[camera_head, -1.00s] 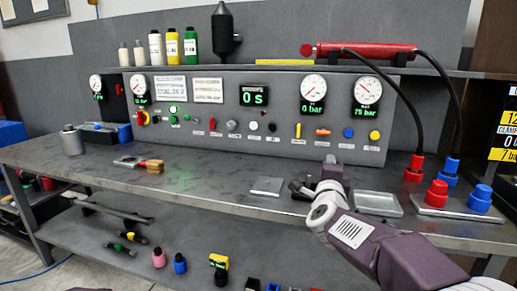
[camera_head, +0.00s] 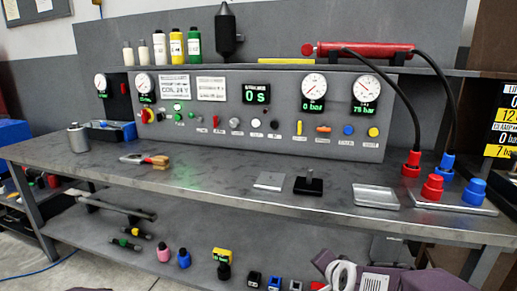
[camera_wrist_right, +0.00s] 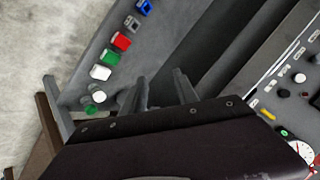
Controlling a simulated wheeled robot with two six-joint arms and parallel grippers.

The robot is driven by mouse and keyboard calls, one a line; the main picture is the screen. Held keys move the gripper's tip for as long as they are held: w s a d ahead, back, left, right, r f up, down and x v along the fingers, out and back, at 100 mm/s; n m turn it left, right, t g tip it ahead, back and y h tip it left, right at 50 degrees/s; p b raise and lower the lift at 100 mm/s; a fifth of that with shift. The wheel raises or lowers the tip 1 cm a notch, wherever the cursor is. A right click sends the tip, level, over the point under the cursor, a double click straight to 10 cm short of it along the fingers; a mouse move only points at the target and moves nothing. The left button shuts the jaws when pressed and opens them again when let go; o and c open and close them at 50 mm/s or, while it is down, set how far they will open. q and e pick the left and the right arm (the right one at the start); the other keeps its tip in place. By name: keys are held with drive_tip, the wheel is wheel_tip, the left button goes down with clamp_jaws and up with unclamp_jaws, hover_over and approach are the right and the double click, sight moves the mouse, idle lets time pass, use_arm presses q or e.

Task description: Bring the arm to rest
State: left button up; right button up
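My right arm (camera_head: 375,280) shows at the bottom edge of the head view, in front of and below the bench top, clear of the things on it. In the right wrist view the two fingers of my right gripper (camera_wrist_right: 161,90) stand apart with nothing visible between them. On the bench (camera_head: 225,188), a black block with an upright post (camera_head: 309,184) stands beside a flat grey plate (camera_head: 270,181).
A grey tray (camera_head: 375,196) and red and blue couplings (camera_head: 432,188) lie to the right. The control panel (camera_head: 225,125) stands at the back. Several coloured parts, including a pink bottle (camera_head: 163,253), sit on the lower shelf. The bench's front edge is near my arm.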

drive_tip(key=s+f+n+g, duration=0.4)
drive_tip(key=s+f+n, duration=0.15)
drive_tip(key=s, duration=0.45)
drive_tip(key=s+f+n+g, duration=0.4)
drive_tip(key=s+f+g, duration=0.15)
drive_tip(key=s, duration=0.45)
wheel_tip(320, 180, up, 26)
drive_tip(key=p, duration=2.6)
drive_tip(key=shift+f+t, duration=0.25)
drive_tip(key=shift+t, duration=0.2)
